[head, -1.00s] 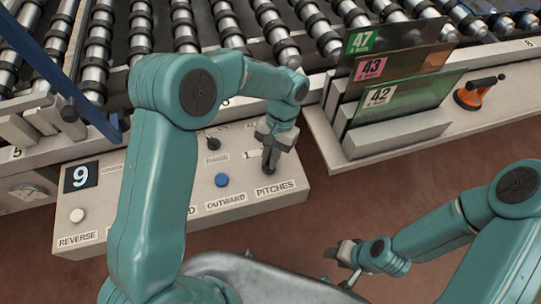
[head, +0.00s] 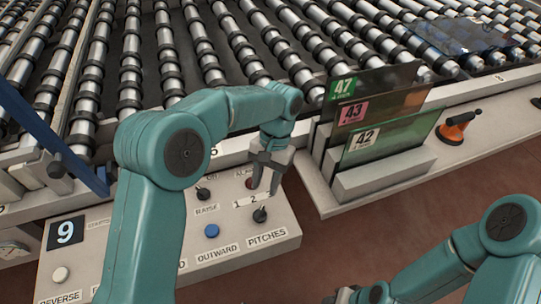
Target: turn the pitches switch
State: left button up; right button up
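The pitches switch (head: 260,215) is a small black knob on the grey control panel (head: 285,240), above the "PITCHES" label (head: 267,237) and below a plate marked 1 and 2 (head: 252,200). Its lever seems to tilt up and to the right, towards the 2 side, but it is small. My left gripper (head: 265,188) hangs just above the switch in the picture, fingers spread apart and pointing down, with nothing between them. It looks clear of the knob. My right gripper (head: 345,296) is at the bottom edge, mostly cut off, away from the panel.
The panel also has a raise switch (head: 203,193), a blue outward button (head: 211,231), a white reverse button (head: 61,274) and a red lamp or button (head: 250,183) partly behind my gripper. A rack with numbered glass panes (head: 385,178) stands right of it. Rollers lie behind.

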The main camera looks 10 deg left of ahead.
pick_arm(q)
jog(key=v, duration=0.8)
jog(key=shift+w+r+p, duration=0.15)
jog(key=shift+r+p, duration=0.1)
jog(key=shift+p, duration=0.15)
